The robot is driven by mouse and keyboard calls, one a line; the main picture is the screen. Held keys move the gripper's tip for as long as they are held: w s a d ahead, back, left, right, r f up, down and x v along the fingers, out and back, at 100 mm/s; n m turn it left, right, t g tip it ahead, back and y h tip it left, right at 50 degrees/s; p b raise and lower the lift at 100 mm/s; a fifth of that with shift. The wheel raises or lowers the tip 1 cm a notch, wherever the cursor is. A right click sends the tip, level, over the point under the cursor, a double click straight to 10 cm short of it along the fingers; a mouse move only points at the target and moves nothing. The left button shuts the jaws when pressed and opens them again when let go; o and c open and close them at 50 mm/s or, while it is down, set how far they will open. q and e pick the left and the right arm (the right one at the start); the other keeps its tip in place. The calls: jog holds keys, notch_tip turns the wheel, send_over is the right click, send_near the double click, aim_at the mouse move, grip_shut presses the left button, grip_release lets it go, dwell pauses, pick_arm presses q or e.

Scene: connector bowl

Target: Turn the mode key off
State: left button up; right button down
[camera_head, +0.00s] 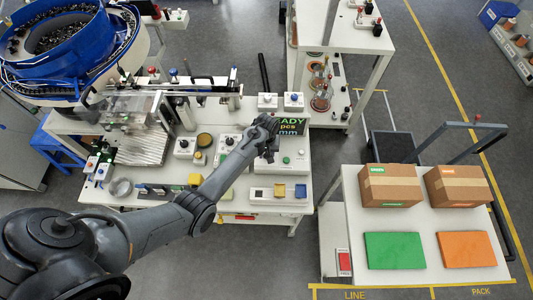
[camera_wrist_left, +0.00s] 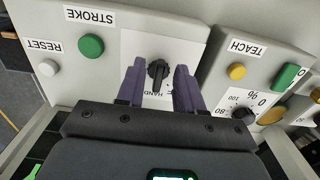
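The mode key (camera_wrist_left: 158,72) is a black knob with a raised grip on a white plate in the left wrist view. Its grip runs roughly up and down in that picture. A "HAND" label is partly visible below it; other lettering there is hidden by a finger. My left gripper (camera_wrist_left: 159,66) is open, with one purple finger on each side of the key and visible gaps between. In the head view my left gripper (camera_head: 268,150) is over the control box on the bench and hides the key. My right gripper is not in view.
The key's panel also has a green STROKE button (camera_wrist_left: 91,45) and a white RESET button (camera_wrist_left: 49,67). A TEACH box (camera_wrist_left: 262,75) with a dial stands close on the right. In the head view a dark display (camera_head: 290,122) stands just behind the gripper.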

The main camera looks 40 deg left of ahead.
pick_arm(q)
jog(key=shift+f, duration=0.15)
grip_shut()
dwell(0.4)
jog(key=shift+n+p, duration=0.6)
jog(key=shift+n, duration=0.2)
jog(key=shift+w+d+r+n+p, duration=0.1)
jog(key=shift+n+p, duration=0.25)
jog(key=shift+n, duration=0.2)
jog(key=shift+w+d+r+n+p, duration=0.1)
jog(key=shift+n+p, duration=0.2)
jog(key=shift+n, duration=0.25)
jog(key=shift+f+n+p, duration=0.1)
jog(key=shift+n+p, duration=0.3)
jog(key=shift+n, duration=0.8)
jog(key=shift+w+n, duration=0.1)
jog(key=shift+n, duration=1.3)
